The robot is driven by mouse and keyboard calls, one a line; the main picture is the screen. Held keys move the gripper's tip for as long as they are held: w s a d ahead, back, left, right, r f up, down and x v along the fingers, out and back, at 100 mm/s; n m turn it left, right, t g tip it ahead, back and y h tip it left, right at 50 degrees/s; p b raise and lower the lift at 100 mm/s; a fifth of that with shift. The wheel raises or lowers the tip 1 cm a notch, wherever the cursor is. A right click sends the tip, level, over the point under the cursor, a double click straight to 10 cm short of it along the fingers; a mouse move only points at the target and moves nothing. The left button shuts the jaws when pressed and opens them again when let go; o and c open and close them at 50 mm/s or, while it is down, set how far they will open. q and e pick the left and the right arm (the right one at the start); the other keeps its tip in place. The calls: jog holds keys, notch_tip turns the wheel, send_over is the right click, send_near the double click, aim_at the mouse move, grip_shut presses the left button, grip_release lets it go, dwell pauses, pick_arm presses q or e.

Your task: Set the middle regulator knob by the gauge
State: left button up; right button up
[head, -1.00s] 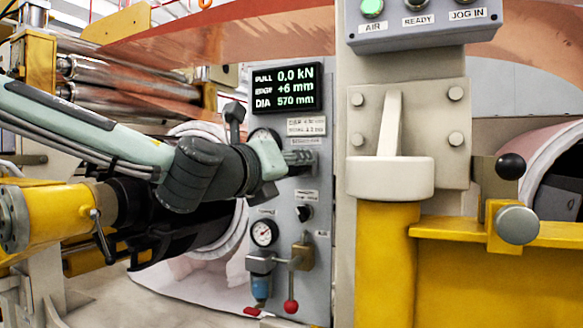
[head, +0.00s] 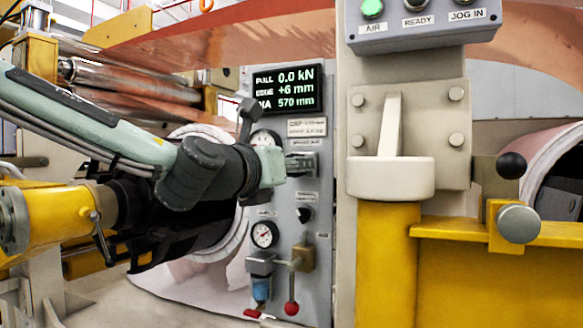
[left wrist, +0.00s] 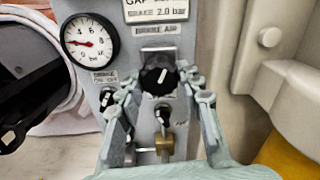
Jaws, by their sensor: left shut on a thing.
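The black regulator knob (left wrist: 158,79) under the "BRAKE AIR" label sits between my left gripper's fingers in the left wrist view. Its white mark points up and slightly right. My left gripper (left wrist: 165,84) is shut on this knob; in the head view the gripper (head: 303,165) reaches the grey panel (head: 321,262) from the left and hides the knob. The round gauge (left wrist: 90,41) is up-left of the knob, its needle pointing left, a little upward. The plate (left wrist: 157,10) above reads "BRAKE 2.0 bar". My right gripper is in neither view.
Below are a small black switch (head: 304,214), another gauge (head: 264,234) and a red-knobbed lever (head: 291,308). A display (head: 287,88) is above. A beige column (head: 345,60) stands close right of the panel. A roll lies behind my left arm.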

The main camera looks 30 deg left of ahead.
pick_arm(q)
jog(key=o, duration=1.1)
jog(key=shift+o, duration=0.2)
jog(key=s, duration=0.7)
jog(key=shift+s+d, duration=0.2)
jog(key=shift+s, duration=0.05)
